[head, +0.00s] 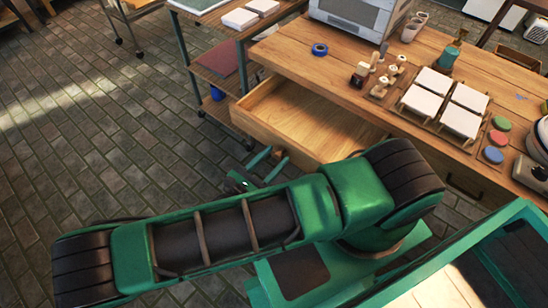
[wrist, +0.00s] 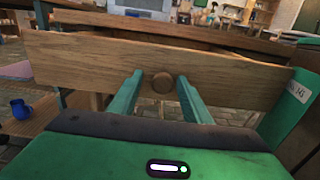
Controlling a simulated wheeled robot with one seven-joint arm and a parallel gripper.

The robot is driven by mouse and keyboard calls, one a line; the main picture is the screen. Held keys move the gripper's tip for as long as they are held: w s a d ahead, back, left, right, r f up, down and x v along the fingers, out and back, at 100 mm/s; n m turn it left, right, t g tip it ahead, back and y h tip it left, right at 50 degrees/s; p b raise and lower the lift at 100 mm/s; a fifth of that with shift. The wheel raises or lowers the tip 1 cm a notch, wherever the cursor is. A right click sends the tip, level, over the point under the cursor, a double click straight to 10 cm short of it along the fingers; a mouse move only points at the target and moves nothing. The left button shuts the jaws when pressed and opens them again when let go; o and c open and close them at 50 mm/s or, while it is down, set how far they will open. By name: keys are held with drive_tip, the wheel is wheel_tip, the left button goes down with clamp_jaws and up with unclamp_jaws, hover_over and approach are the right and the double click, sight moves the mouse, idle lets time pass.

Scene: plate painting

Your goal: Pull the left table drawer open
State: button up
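The left table drawer (head: 300,115) is pulled well out of the wooden table (head: 285,52) in the head view, and its bare inside shows empty. Its plain wooden front (wrist: 235,75) spans the wrist view, with a round wooden knob (wrist: 162,84) near the middle. My gripper (wrist: 163,97) is open, with one green finger on each side of the knob and a gap to each. In the head view my gripper (head: 264,166) sits low in front of the drawer front, beside the knob (head: 280,155). My arm hides part of the drawer front's right end.
A shelf cart (head: 215,65) stands close left of the drawer. The brick floor (head: 110,130) to the left is clear.

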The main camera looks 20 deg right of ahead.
drive_tip(key=shift+s, duration=0.1)
drive_tip(key=v, duration=1)
drive_tip(key=shift+a, duration=0.3)
drive_tip(key=shift+s, duration=0.1)
